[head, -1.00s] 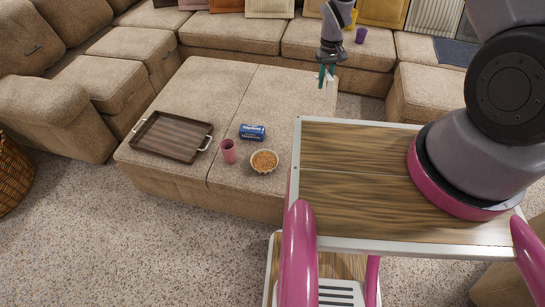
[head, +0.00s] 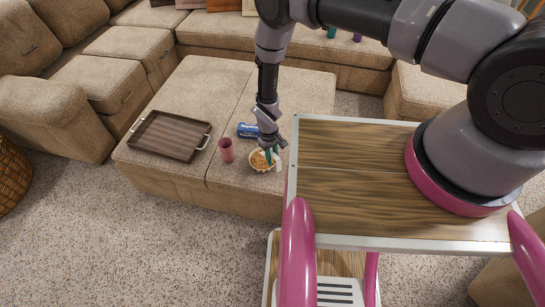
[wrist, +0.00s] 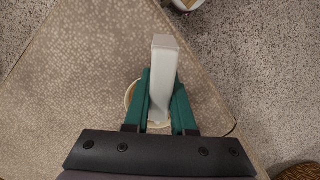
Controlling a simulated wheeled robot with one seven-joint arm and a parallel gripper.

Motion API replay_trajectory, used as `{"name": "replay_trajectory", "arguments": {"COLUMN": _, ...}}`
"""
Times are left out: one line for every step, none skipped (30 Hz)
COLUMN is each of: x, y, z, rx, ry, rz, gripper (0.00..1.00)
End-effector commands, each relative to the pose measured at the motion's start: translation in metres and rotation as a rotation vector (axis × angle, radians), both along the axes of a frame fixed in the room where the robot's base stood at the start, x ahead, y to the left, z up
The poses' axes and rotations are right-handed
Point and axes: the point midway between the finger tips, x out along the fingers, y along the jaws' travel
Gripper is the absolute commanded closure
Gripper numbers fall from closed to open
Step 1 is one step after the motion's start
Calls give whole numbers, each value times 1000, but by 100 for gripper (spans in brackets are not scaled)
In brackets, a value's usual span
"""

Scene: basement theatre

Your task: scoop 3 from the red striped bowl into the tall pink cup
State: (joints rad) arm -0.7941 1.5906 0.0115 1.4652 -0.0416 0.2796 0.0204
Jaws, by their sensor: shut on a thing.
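My gripper (head: 270,151) has green fingers and is shut on a pale grey-white scoop, directly over the bowl. In the wrist view, the scoop (wrist: 163,72) stands between the fingers, and its lower end cannot be made out. The bowl (head: 254,169) has a pale rim and holds orange-brown bits; my gripper hides its right part. Its stripes are too small to tell. In the wrist view, part of its rim (wrist: 130,96) shows behind the fingers. The tall pink cup (head: 226,150) stands upright just left of the bowl. I cannot see inside it.
All this is on a large beige ottoman (head: 200,85). A blue box (head: 248,130) lies behind the bowl, partly behind my arm. A brown tray (head: 170,136) with metal handles is at the left. Beige sofas stand behind and left.

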Motion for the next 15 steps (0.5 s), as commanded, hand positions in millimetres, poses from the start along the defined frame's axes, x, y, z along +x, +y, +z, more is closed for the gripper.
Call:
{"name": "replay_trajectory", "arguments": {"x": -1, "y": -1, "z": -4, "rx": -3, "ry": 3, "rz": -1, "gripper": 100}}
{"name": "replay_trajectory", "arguments": {"x": -1, "y": -1, "z": -6, "rx": -4, "ry": 5, "rz": -1, "gripper": 100}}
{"name": "replay_trajectory", "arguments": {"x": -1, "y": -1, "z": -8, "rx": -6, "ry": 8, "rz": -1, "gripper": 100}}
{"name": "replay_trajectory", "arguments": {"x": -1, "y": -1, "z": -10, "rx": -8, "ry": 9, "rz": -2, "gripper": 100}}
{"name": "replay_trajectory", "arguments": {"x": -1, "y": -1, "z": -12, "rx": -9, "ry": 11, "rz": -1, "gripper": 100}}
{"name": "replay_trajectory", "arguments": {"x": -1, "y": -1, "z": -15, "rx": -11, "ry": 13, "rz": -1, "gripper": 100}}
{"name": "replay_trajectory", "arguments": {"x": -2, "y": -2, "z": -18, "rx": -13, "ry": 15, "rz": -2, "gripper": 100}}
{"name": "replay_trajectory", "arguments": {"x": -2, "y": -2, "z": -20, "rx": -15, "ry": 18, "rz": -2, "gripper": 100}}
{"name": "replay_trajectory", "arguments": {"x": -2, "y": -2, "z": -22, "rx": -17, "ry": 20, "rz": -2, "gripper": 100}}
{"name": "replay_trajectory", "arguments": {"x": -2, "y": -2, "z": -24, "rx": -17, "ry": 21, "rz": -2, "gripper": 100}}
{"name": "replay_trajectory", "arguments": {"x": -2, "y": -2, "z": -26, "rx": -18, "ry": 23, "rz": -1, "gripper": 100}}
{"name": "replay_trajectory", "arguments": {"x": -2, "y": -3, "z": -29, "rx": -21, "ry": 26, "rz": -1, "gripper": 100}}
{"name": "replay_trajectory", "arguments": {"x": -3, "y": -3, "z": -31, "rx": -23, "ry": 28, "rz": -1, "gripper": 100}}
{"name": "replay_trajectory", "arguments": {"x": -3, "y": -3, "z": -33, "rx": -24, "ry": 30, "rz": -1, "gripper": 100}}
{"name": "replay_trajectory", "arguments": {"x": -3, "y": -3, "z": -36, "rx": -26, "ry": 32, "rz": -1, "gripper": 100}}
